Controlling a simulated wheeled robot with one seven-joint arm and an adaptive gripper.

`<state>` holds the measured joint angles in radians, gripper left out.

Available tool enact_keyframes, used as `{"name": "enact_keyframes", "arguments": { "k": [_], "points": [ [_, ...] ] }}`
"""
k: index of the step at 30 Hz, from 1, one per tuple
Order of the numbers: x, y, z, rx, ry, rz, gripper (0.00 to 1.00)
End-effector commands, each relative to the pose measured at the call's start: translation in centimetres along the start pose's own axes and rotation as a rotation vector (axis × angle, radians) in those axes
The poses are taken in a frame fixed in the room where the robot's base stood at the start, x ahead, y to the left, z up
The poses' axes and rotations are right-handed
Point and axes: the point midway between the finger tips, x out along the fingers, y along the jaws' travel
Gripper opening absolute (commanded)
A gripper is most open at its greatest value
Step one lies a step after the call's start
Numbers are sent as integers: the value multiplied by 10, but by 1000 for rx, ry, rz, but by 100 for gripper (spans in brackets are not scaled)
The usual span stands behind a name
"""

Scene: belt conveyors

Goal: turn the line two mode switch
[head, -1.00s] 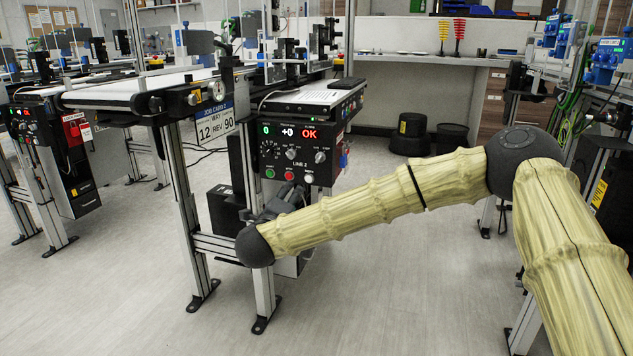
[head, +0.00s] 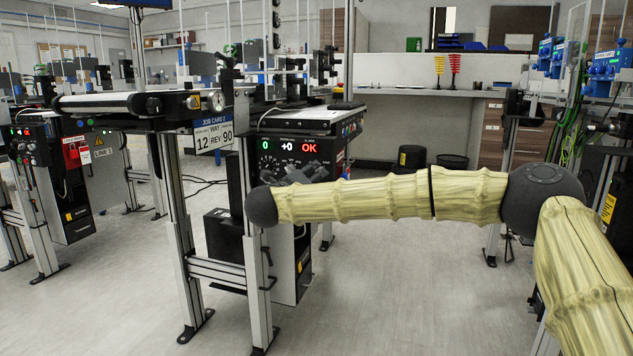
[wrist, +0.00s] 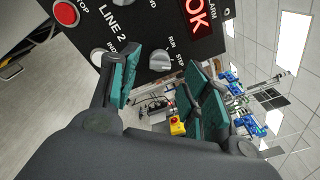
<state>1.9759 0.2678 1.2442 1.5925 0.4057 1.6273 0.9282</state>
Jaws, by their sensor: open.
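The line two control panel (head: 285,147) is black with lit 0, +0 and OK displays. My gripper (head: 300,174) is in front of its lower part and hides the knobs in the head view. In the wrist view my gripper (wrist: 163,88) is open and empty, with teal pads on its two fingers.
The conveyor (head: 95,104) and its metal legs stand left of the panel. A job card (head: 213,134) hangs beside it. Another line's panel (head: 40,134) is at far left. Floor to the right of the panel is open beneath my arm.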

Motion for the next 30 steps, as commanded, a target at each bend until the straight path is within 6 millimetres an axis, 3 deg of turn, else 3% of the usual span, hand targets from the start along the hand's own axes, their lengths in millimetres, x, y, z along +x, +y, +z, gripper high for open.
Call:
{"name": "enact_keyframes", "arguments": {
  "k": [9, 21, 28, 30],
  "points": [
    [35, 1, -1, 1, 1, 0, 47],
    [40, 0, 0, 0, 0, 0, 47],
    [40, 0, 0, 0, 0, 0, 5],
    [40, 0, 0, 0, 0, 0, 0]
  ]
}}
